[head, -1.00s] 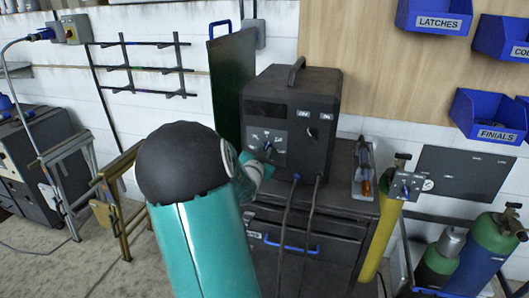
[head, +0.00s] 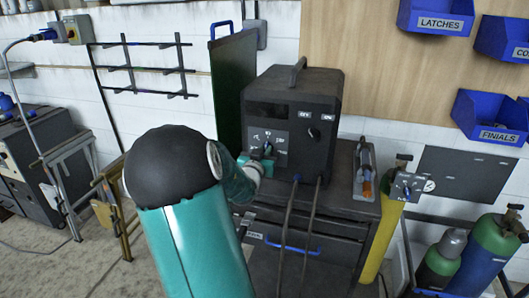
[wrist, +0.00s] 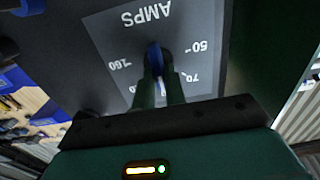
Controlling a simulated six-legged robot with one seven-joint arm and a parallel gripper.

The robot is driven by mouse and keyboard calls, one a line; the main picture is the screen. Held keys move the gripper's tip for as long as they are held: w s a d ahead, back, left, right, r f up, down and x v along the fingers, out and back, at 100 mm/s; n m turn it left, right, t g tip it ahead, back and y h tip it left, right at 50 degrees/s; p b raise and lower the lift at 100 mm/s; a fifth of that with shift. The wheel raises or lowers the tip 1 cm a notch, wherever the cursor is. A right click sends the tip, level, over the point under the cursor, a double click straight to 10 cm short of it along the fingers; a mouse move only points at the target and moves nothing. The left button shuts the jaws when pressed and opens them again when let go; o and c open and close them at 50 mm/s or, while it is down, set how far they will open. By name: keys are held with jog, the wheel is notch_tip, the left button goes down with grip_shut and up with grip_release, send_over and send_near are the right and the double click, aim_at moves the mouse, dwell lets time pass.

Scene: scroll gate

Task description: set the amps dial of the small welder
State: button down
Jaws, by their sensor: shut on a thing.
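The small welder (head: 310,97) is a dark box with a top handle, standing on a dark cabinet. Its amps dial is a blue knob (wrist: 154,58) on a grey plate marked AMPS (wrist: 185,30), with 50, 70 and 160 readable in the wrist view. In the head view the plate (head: 280,139) shows on the welder's front, lower left. My gripper (wrist: 161,85) is at the knob, its two fingers shut on it from either side. In the head view my gripper (head: 264,161) partly hides the knob. The knob's exact setting is hard to read.
A second knob (head: 314,133) sits at the right of the welder's front. Two cables (head: 296,182) hang from below it. A dark green panel (head: 232,85) stands at left. A yellow cylinder (head: 380,240) and a tool tray (head: 364,172) are at right.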

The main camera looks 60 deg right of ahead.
jog(key=c, duration=1.5)
grip_release()
jog(key=shift+o, duration=0.2)
jog(key=s+a, duration=0.2)
jog(key=a, duration=1.1)
jog(key=shift+a, duration=0.35)
jog(key=shift+s, duration=0.1)
